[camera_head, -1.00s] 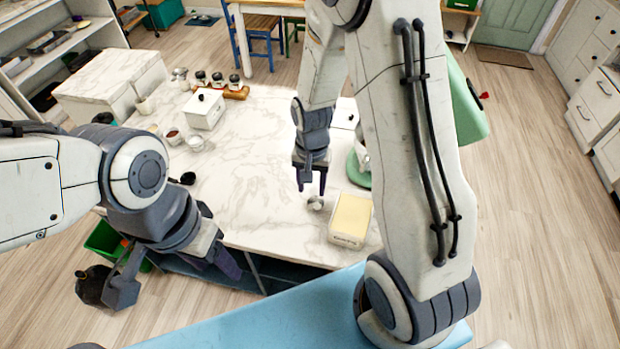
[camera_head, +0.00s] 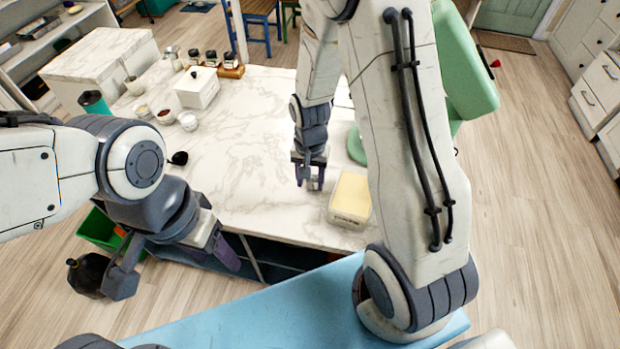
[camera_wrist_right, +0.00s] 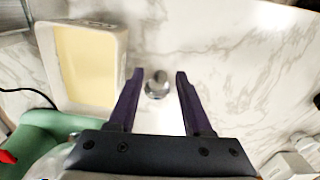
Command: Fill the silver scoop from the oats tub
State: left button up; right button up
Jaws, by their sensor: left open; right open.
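The silver scoop (camera_wrist_right: 157,85) is small and shiny. In the right wrist view it lies on the marble top between the fingers of my right gripper (camera_wrist_right: 160,74), apart from both. The head view shows the right gripper (camera_head: 309,184) open and pointing down; the scoop is hidden there. A white rectangular tub with pale yellow contents (camera_head: 350,196), apparently the oats tub, stands just right of this gripper. It also shows in the right wrist view (camera_wrist_right: 120,50), at upper left. My left gripper (camera_head: 226,256) is open and empty, low by the counter's front edge.
White bowls (camera_head: 188,121), a white lidded box (camera_head: 197,88) and jars on a wooden rack (camera_head: 230,72) stand at the counter's back left. A black ladle-like item (camera_head: 179,158) lies nearer. A green object (camera_head: 356,146) is behind the tub. The middle marble is clear.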

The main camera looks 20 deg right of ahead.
grip_shut()
jog(key=shift+r+p, duration=2.35)
jog(key=shift+r, duration=0.25)
jog(key=shift+f, duration=0.1)
